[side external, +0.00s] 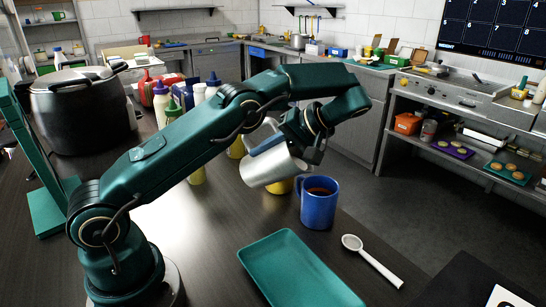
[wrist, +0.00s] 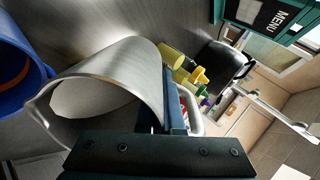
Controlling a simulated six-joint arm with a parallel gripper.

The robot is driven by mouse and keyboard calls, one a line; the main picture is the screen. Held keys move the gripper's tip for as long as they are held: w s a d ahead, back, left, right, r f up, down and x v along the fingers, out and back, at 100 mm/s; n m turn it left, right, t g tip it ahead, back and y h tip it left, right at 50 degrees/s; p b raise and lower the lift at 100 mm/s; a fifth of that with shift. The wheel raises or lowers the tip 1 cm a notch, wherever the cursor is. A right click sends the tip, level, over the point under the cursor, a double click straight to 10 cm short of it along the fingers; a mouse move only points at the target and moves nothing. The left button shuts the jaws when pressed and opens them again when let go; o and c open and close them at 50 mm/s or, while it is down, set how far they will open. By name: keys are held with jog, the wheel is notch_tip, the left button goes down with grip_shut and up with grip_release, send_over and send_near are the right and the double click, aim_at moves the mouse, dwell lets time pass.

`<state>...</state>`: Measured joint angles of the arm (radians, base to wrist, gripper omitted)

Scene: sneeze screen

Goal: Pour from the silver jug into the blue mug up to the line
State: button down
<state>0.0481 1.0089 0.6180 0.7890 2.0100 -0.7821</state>
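The silver jug (side external: 272,168) hangs above the table, tilted over with its mouth toward the blue mug. The blue mug (side external: 318,208) stands upright on the table, just right of and below the jug. Reddish-brown liquid (side external: 318,191) shows inside the mug, below its rim. No stream between jug and mug can be made out. I cannot make out a fill line, and the jug's contents are hidden.
A teal tray (side external: 290,270) lies in front of the mug, and a white spoon-like utensil (side external: 372,262) lies to its right. Yellow containers stand behind the jug. Squeeze bottles (side external: 162,103) and a large dark pot (side external: 82,108) stand at the left.

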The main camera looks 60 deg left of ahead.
dwell(0.3)
jog(key=shift+w+a+r+m+t+y, duration=0.2)
jog(key=shift+w+r+m+y, duration=0.1)
jog(key=shift+w+m+y, duration=0.15)
jog(key=shift+w+a+r+m+t+y, duration=0.2)
jog(key=shift+w+r+m+y, duration=0.15)
jog(key=shift+w+y, duration=0.15)
jog(key=shift+w+r+y, duration=0.15)
jog(key=shift+w+y, duration=0.05)
jog(key=shift+y, duration=0.15)
jog(key=shift+r+m, duration=0.1)
jog(key=shift+m, duration=0.2)
jog(key=shift+w+r, duration=0.15)
